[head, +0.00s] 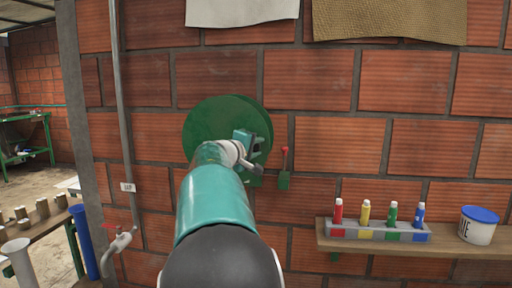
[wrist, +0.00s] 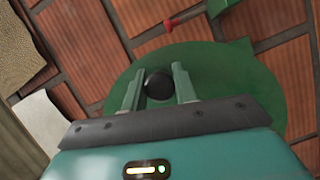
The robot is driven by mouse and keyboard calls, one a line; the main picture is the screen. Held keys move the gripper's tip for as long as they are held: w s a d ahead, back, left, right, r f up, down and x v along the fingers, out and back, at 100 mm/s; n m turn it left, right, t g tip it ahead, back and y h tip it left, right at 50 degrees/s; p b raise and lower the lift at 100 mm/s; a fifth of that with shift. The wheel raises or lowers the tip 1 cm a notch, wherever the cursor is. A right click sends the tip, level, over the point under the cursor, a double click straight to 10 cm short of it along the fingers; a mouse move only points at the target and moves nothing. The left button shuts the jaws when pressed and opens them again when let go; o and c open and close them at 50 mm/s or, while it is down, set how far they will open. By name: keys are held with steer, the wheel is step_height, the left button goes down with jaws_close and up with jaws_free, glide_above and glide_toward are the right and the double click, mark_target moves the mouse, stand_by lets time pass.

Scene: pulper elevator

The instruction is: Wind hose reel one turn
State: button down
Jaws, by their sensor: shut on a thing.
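The hose reel (head: 208,115) is a round green disc on the brick wall, partly hidden by my arm in the head view. It also fills the middle of the wrist view (wrist: 255,95). My gripper (head: 258,150) is in front of the reel's lower right part. In the wrist view, my gripper's fingers (wrist: 158,80) stand on either side of a round black knob (wrist: 158,86) on the reel and are shut on it. The knob is hidden in the head view. No hose can be made out.
A red-handled green tool (head: 285,168) hangs right of the reel. A shelf (head: 345,243) at lower right holds several coloured bottles (head: 364,220) and a blue-lidded tub (head: 478,226). A grey pipe (head: 118,110) with a tap runs down the wall at left.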

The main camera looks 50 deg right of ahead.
steer(key=c, duration=1.1)
jaws_free()
steer(key=shift+a, duration=0.15)
steer(key=s+a+r, duration=0.1)
steer(key=a, duration=1.2)
steer(key=shift+s+a, duration=0.15)
steer(key=shift+a, duration=0.1)
